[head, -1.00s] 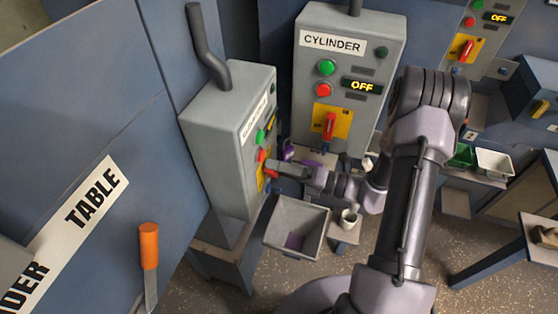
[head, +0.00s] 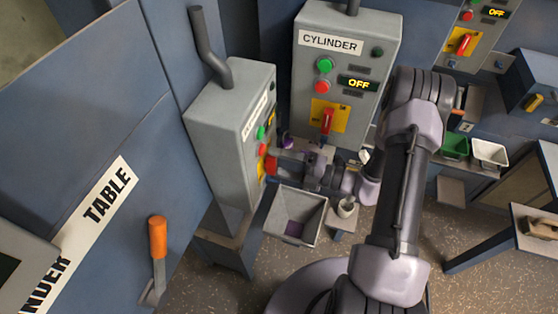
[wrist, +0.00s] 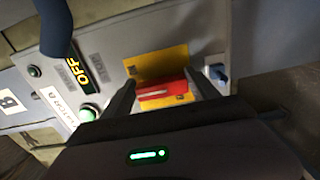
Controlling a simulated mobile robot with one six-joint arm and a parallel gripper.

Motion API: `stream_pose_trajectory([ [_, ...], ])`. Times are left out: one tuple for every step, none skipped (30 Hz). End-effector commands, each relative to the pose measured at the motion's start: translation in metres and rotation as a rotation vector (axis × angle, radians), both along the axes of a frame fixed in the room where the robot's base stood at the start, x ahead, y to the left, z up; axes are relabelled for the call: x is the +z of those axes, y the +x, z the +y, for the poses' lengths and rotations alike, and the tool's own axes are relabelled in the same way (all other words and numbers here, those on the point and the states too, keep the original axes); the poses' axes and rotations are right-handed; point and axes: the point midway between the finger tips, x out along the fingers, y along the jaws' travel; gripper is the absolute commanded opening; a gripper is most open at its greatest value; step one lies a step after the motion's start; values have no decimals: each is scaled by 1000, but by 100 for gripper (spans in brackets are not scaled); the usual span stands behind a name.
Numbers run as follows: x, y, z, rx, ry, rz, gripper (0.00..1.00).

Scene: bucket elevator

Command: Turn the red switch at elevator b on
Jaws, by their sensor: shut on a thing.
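The red switch (wrist: 165,92) sits on a yellow plate (wrist: 150,62) on the front of a grey control box. It lies between the two fingers of my gripper (wrist: 163,92), which is shut on it. The box's display (wrist: 77,70) reads OFF, and a green button (wrist: 88,113) is beside it. In the head view the grey box (head: 222,130) stands left of centre, seen from the side. My gripper (head: 275,163) is at its front face there, and the switch is mostly hidden.
A second grey box labelled CYLINDER (head: 345,70) stands behind, its display reading OFF. A grey bin (head: 318,232) is below my gripper. Green (head: 454,146) and white (head: 490,153) bins are at right.

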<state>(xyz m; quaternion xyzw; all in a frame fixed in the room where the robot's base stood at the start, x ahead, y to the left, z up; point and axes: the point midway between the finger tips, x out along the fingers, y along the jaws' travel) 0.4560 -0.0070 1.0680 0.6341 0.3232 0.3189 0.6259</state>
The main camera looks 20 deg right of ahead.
Motion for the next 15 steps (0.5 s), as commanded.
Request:
stream_pose_trajectory([
  [-1,-1,0,1,1,3,29],
  [-1,-1,0,1,2,4,29],
  [-1,-1,0,1,2,4,29],
  [-1,-1,0,1,2,4,29],
  [-1,-1,0,1,2,4,29],
  [-1,-1,0,1,2,4,29],
  [-1,-1,0,1,2,4,29],
  [-1,-1,0,1,2,4,29],
  [-1,-1,0,1,2,4,29],
  [-1,-1,0,1,2,4,29],
  [-1,-1,0,1,2,4,75],
  [-1,-1,0,1,2,4,83],
  [-1,-1,0,1,2,4,89],
  [-1,-1,0,1,1,3,91],
  [0,0,0,0,2,2,91],
])
